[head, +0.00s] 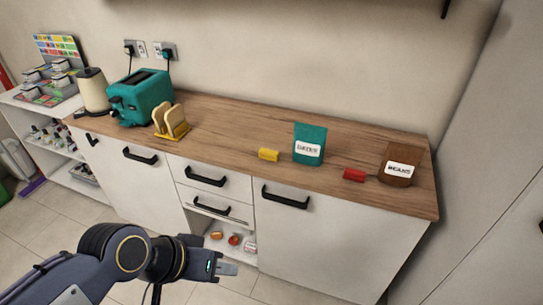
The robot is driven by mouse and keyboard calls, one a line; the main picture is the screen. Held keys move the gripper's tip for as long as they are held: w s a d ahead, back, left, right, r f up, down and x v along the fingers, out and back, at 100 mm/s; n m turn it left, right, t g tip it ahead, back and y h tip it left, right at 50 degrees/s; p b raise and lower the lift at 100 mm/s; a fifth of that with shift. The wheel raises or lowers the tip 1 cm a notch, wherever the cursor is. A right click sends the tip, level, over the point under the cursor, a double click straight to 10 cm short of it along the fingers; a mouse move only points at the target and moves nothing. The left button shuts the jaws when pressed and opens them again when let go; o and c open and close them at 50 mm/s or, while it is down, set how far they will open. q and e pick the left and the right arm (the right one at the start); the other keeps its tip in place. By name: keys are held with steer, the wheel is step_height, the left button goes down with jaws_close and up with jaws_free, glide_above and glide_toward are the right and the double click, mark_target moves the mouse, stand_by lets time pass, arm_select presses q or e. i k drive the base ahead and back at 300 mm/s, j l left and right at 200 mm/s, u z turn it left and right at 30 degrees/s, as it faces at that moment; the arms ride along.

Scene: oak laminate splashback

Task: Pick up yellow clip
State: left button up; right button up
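The yellow clip (268,155) lies on the wooden countertop (230,140), left of a teal labelled bag (309,145). My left gripper (232,268) is low in front of the cabinets, below the counter and well apart from the clip. Its fingers look close together at this angle, and I cannot tell whether they are open or shut. I see nothing held in it. My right gripper is not in the head view.
A red clip (354,174) and a brown labelled bag (398,170) stand at the counter's right. A toast rack (172,130), teal toaster (142,98) and cream kettle (93,90) are at the left. Black handles (285,198) stick out from the cabinet fronts.

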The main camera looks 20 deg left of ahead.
mark_target(264, 154)
steer(key=i+l+u, duration=0.1)
steer(key=i+u, duration=0.25)
steer(key=i, duration=0.25)
steer(key=i+l+u, duration=0.3)
steer(key=i, duration=0.25)
steer(key=j, duration=0.1)
